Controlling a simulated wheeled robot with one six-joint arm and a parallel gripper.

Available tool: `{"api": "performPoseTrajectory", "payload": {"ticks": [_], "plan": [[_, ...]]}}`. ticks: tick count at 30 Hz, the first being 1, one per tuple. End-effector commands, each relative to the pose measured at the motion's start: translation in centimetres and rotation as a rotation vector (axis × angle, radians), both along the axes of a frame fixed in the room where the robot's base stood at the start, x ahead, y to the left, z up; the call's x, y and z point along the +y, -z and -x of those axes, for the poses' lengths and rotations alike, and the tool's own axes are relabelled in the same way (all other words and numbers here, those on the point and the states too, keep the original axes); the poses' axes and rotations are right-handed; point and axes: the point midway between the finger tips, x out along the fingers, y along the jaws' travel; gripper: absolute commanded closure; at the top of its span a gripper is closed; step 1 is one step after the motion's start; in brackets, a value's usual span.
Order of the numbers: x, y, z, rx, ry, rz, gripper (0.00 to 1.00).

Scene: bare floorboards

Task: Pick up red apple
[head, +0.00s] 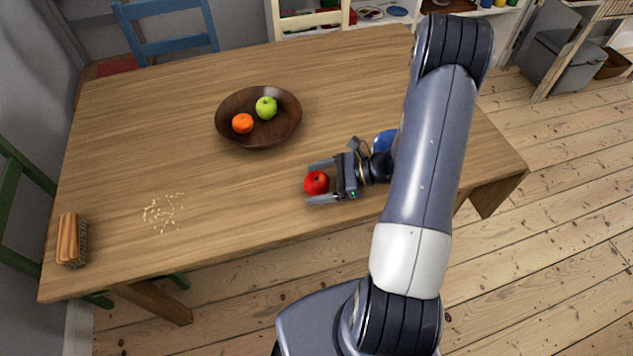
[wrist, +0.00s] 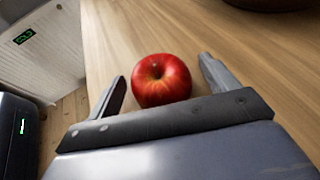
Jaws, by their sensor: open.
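A red apple (head: 316,182) sits on the wooden table, near its front right part. My gripper (head: 321,182) is open, low over the table, with one finger on each side of the apple. In the wrist view the apple (wrist: 161,80) lies between the two fingertips (wrist: 162,78), stem up, with a gap to each finger. The fingers do not appear to touch it.
A dark wooden bowl (head: 228,110) behind holds an orange and a green apple. Crumbs (head: 163,212) and a brush (head: 72,240) lie on the left of the table (head: 130,130). A blue object (head: 384,140) is partly hidden behind my arm. Chairs stand at the left and back.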

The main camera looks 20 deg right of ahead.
Motion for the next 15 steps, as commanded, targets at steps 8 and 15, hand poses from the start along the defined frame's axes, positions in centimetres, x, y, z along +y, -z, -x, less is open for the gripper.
{"api": "performPoseTrajectory", "payload": {"ticks": [8,15], "plan": [[2.0,0.9,-0.7,0.000,0.000,0.000,0.18],[2.0,0.9,-0.7,0.000,0.001,0.000,0.22]]}}
